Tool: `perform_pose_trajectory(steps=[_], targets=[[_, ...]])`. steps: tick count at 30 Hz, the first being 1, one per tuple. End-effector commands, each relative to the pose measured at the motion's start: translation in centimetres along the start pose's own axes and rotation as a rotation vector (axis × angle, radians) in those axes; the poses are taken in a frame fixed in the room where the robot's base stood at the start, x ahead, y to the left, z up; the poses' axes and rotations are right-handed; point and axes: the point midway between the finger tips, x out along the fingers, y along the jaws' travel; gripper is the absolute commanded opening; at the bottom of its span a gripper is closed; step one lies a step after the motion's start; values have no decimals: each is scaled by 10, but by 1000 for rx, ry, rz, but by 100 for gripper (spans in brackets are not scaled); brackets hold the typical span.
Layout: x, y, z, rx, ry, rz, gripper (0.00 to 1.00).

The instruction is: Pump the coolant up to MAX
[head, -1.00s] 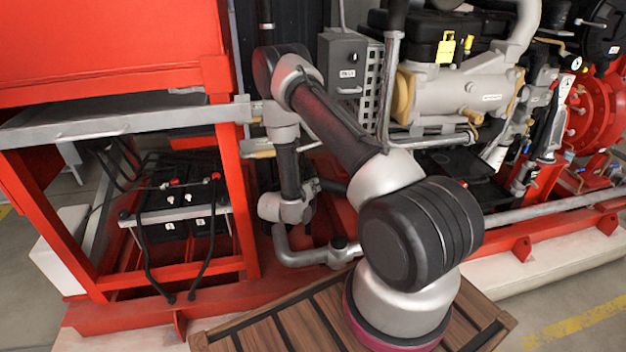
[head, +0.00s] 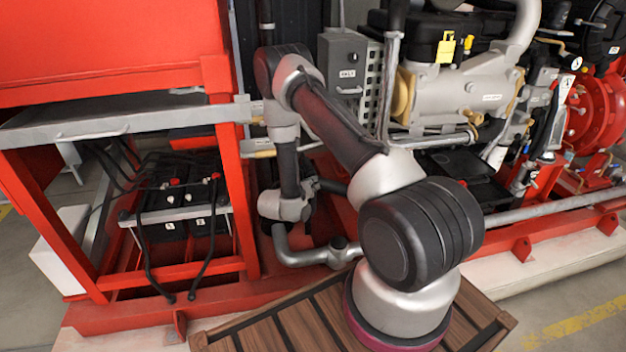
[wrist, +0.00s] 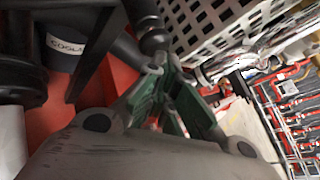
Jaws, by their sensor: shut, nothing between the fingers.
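My gripper (wrist: 163,74) shows in the wrist view with its green-padded fingers drawn together and nothing held. A black rod with a rounded end (wrist: 153,38) stands just beyond the fingertips; I cannot tell if they touch. A dark cylinder with a white label (wrist: 66,46), partly legible as "COOLA", is at the upper left of the wrist view. No level or MAX mark can be made out. In the head view my gripper is hidden behind the arm and the red frame.
A perforated metal guard (wrist: 205,28) is close at the upper right of the wrist view. In the head view are a grey box (head: 343,62), the engine (head: 455,95), batteries (head: 182,205) and a red frame (head: 236,195). A wooden pallet (head: 262,338) lies below.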

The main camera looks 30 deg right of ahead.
Motion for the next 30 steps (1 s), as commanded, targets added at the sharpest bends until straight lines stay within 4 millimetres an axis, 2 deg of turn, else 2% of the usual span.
perform_pose_trajectory(steps=[14,30], targets=[[1,0,2,1,-2,0,0],[-18,-14,-13,0,-1,0,0]])
